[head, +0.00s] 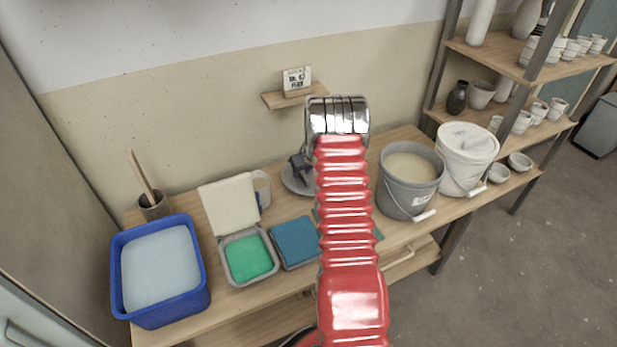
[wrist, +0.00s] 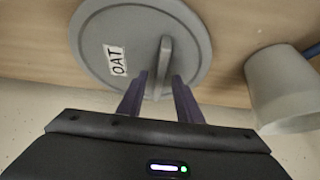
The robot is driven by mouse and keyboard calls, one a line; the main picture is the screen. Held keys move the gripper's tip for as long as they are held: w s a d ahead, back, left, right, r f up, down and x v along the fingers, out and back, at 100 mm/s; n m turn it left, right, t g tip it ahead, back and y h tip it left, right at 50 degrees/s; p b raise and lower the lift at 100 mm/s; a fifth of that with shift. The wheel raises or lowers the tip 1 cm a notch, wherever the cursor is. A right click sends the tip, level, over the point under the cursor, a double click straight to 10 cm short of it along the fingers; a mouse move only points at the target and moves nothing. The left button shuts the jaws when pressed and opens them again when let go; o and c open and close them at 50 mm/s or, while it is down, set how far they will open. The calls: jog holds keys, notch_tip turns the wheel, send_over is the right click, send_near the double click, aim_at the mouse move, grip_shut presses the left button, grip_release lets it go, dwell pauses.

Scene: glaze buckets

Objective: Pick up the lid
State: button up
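The lid is a round grey disc with a raised bar handle and a white label. It lies on the bench in the head view (head: 292,184), partly hidden behind my red arm. In the wrist view the lid (wrist: 195,40) fills the upper middle, with its bar handle (wrist: 165,55) upright in the picture. My gripper (wrist: 160,76) is open. Its two dark fingers stand on either side of the lower part of the handle, with gaps showing. In the head view my gripper (head: 300,165) is small and dark over the lid.
A pale cup-like container (wrist: 280,85) stands right of the lid in the wrist view. On the bench are a blue tub (head: 205,285), a green-filled tray (head: 250,257), a blue cloth-like square (head: 296,242), an open grey bucket (head: 408,190) and a closed white bucket (head: 465,165).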

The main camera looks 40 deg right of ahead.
jog(key=shift+c, duration=0.4)
grip_shut()
jog(key=shift+r, duration=0.15)
notch_tip(320, 180, up, 10)
dwell(0.7)
dwell(0.4)
